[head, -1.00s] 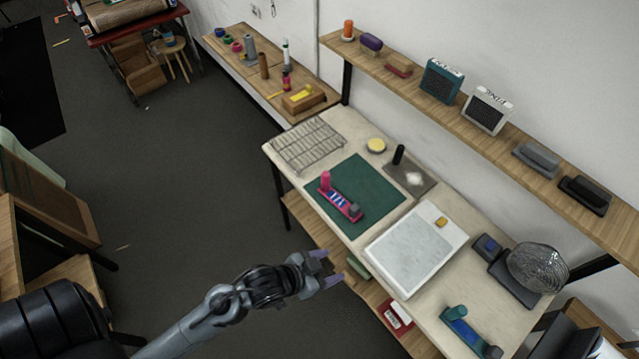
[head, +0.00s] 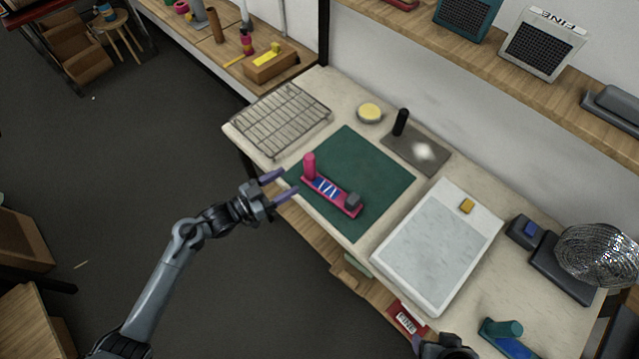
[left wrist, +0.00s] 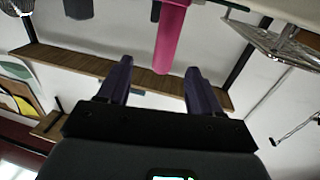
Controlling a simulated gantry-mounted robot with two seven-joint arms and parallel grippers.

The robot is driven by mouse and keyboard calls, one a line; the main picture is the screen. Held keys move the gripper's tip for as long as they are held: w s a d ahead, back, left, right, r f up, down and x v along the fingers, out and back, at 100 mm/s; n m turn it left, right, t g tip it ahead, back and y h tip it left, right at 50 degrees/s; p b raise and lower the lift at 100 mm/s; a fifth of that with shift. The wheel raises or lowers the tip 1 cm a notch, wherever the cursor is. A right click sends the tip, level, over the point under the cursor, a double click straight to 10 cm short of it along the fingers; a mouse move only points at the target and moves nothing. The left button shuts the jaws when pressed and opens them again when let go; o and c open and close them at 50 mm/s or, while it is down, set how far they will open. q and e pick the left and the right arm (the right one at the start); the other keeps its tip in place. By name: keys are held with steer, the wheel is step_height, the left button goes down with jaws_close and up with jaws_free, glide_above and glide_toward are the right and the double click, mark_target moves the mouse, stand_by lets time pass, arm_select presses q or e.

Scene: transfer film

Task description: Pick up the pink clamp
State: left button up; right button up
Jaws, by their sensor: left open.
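The pink clamp (head: 331,195) lies on the green mat (head: 385,178), with a pink cylindrical handle standing up at its left end and a dark grey knob at its right end. Its middle has blue and white markings. My left gripper (head: 290,181) is open and empty beside the handle, at the mat's left edge, with its fingers pointing toward the clamp. In the left wrist view the pink handle (left wrist: 173,38) shows beyond the two open fingers (left wrist: 160,82), roughly in line with the gap, and apart from them.
A wire rack (head: 282,118) lies left of the mat. A white tray with a grey slab (head: 440,248) lies to its right. A black upright cylinder (head: 401,121) and a yellow round dish (head: 370,112) stand behind. A shelf (head: 470,45) runs above the table along the wall.

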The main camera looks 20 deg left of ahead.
mark_target(305, 167)
arm_select(q)
steer(key=x, duration=0.9)
steer(key=shift+w+a, duration=0.1)
steer(key=shift+w, duration=0.45)
steer(key=shift+r, duration=0.1)
jaws_close()
